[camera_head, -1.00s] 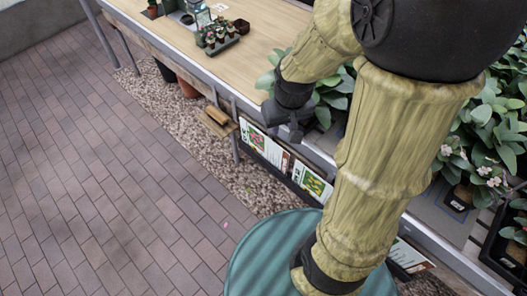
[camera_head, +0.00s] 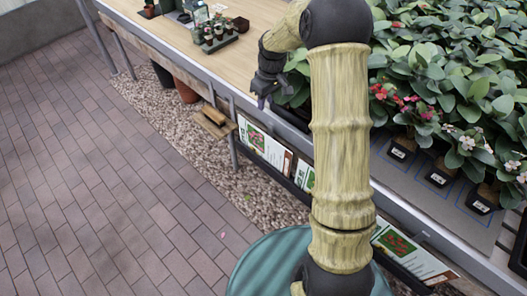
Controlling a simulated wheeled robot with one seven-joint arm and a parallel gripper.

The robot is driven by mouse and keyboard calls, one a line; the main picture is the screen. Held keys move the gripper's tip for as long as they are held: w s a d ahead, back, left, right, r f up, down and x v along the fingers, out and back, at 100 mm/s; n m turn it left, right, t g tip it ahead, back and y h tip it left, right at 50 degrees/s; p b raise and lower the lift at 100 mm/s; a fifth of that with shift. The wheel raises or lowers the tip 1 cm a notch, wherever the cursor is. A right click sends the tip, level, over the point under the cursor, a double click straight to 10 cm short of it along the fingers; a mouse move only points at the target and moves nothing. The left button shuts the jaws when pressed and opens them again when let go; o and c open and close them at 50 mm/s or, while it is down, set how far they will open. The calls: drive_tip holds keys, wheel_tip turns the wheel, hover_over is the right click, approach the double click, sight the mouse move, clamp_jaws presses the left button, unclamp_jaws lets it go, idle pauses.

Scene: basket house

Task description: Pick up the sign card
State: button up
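Several sign cards with green-and-red pictures stand in a dark rack along the table's front side. One sign card (camera_head: 262,147) is left of my arm, and another (camera_head: 303,174) is partly hidden behind it. A further sign card (camera_head: 410,250) shows to the right of my arm, tilted. I cannot tell which one the task means. My gripper (camera_head: 262,96) points down above the table's front edge, up and apart from the cards. Its fingers are too small and dark to tell open from shut. No card shows in it.
The wooden table (camera_head: 200,52) holds a tray of small pots (camera_head: 218,38) and a dark box (camera_head: 241,24). Leafy potted plants (camera_head: 445,75) crowd the right. A wooden block (camera_head: 213,115) juts from the table's front. The brick floor (camera_head: 100,190) at left is clear.

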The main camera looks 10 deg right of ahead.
drive_tip(key=shift+f, duration=0.1)
wheel_tip(320, 180, down, 12)
drive_tip(key=w, duration=0.1)
drive_tip(key=shift+a, duration=0.4)
drive_tip(key=shift+w, duration=0.1)
drive_tip(key=f, duration=0.5)
drive_tip(key=shift+w+d+f, duration=0.1)
drive_tip(key=shift+w+d, duration=0.1)
clamp_jaws()
